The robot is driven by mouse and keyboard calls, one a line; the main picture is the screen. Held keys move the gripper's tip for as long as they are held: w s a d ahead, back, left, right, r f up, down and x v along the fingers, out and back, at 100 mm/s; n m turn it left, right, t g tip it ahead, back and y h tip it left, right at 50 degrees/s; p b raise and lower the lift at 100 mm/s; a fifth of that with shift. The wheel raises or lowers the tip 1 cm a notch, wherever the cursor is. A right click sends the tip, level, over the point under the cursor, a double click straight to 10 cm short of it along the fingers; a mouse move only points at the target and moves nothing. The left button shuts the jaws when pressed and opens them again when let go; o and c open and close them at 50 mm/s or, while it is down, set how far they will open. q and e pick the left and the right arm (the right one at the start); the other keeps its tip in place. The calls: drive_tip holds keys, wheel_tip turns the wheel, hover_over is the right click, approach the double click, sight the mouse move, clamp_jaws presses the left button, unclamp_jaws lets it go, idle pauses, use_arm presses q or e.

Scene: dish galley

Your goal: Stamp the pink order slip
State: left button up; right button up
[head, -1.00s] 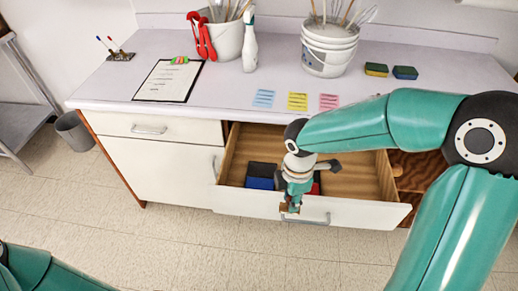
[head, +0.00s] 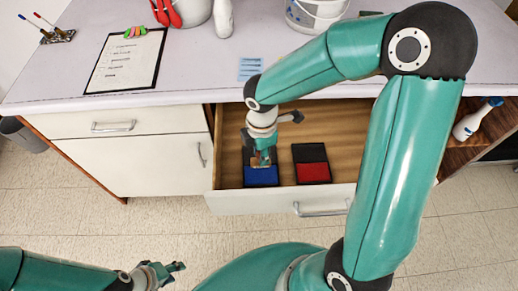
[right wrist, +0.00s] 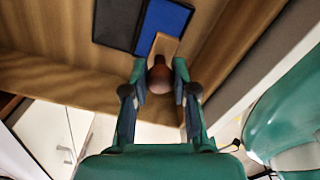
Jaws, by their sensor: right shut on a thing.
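My right gripper (head: 263,154) is shut on a stamp with a round brown knob (right wrist: 160,78) and a wooden block (right wrist: 164,46). It holds the stamp at the blue ink pad (head: 261,176) in the open drawer. The blue pad also shows in the right wrist view (right wrist: 165,24), just beyond the block; I cannot tell whether they touch. A red ink pad (head: 313,172) lies to its right. The pink slip is not visible in either view now; my right arm covers part of the counter. My left gripper (head: 175,271) is low at the left, apart from everything.
A blue slip (head: 250,69) lies on the counter (head: 200,75). A clipboard (head: 127,62) lies at the left. Containers stand along the back. The drawer front (head: 280,200) is pulled out.

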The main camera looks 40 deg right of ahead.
drive_tip(key=shift+f+b, duration=2)
drive_tip(key=shift+f, duration=0.4)
drive_tip(key=shift+s+f+b, duration=0.1)
drive_tip(key=shift+f+b, duration=0.2)
drive_tip(key=shift+f, duration=0.1)
drive_tip(key=shift+s+f+b, duration=0.1)
drive_tip(key=shift+f+b, duration=0.35)
drive_tip(key=shift+f, duration=0.05)
drive_tip(key=shift+r+p, duration=3.1)
drive_tip(key=shift+r, duration=0.45)
